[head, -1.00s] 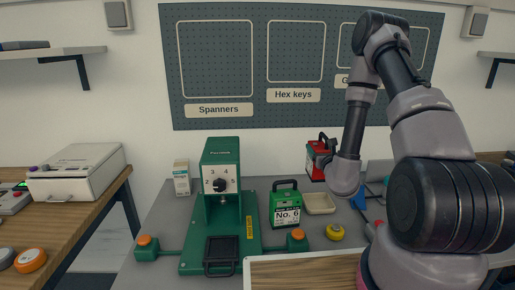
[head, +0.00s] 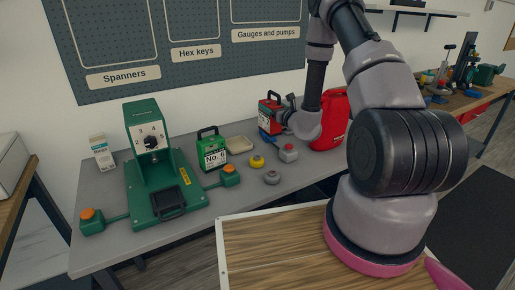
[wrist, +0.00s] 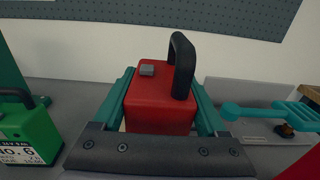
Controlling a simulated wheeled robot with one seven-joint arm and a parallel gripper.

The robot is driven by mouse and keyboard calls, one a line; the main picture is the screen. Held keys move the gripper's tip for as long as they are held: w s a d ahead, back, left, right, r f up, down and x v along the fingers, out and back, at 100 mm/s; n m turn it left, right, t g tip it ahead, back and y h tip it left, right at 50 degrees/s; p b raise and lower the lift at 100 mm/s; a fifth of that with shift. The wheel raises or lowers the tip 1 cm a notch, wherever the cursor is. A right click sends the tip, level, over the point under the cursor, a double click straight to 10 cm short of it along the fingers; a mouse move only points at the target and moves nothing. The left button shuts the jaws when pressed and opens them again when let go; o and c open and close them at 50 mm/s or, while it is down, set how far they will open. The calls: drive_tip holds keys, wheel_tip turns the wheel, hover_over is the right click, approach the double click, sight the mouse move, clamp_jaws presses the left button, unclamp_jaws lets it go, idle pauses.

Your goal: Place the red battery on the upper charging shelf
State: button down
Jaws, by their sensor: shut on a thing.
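The red battery (head: 270,115) has a black top handle and is at the back of the grey bench in the head view. In the wrist view the red battery (wrist: 160,105) is upright between the teal fingers of my gripper (wrist: 160,80), which is shut on its sides. My gripper's fingers are mostly hidden behind my wrist in the head view. Whether the battery's base touches the bench I cannot tell. I cannot make out a charging shelf; a wall shelf (head: 415,10) shows at the upper right.
A green battery marked No. 6 (head: 212,160) stands left of the red one. A green machine with a dial (head: 150,140), a cream tray (head: 239,145), a yellow round thing (head: 257,162) and a red case (head: 325,125) are on the bench. Another cluttered bench (head: 480,90) is at right.

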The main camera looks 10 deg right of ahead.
sight(271, 128)
drive_tip(key=f, duration=0.5)
drive_tip(key=shift+d, duration=0.3)
drive_tip(key=shift+f, duration=2.3)
drive_tip(key=shift+f, duration=0.15)
unclamp_jaws()
drive_tip(key=shift+s+f, duration=0.1)
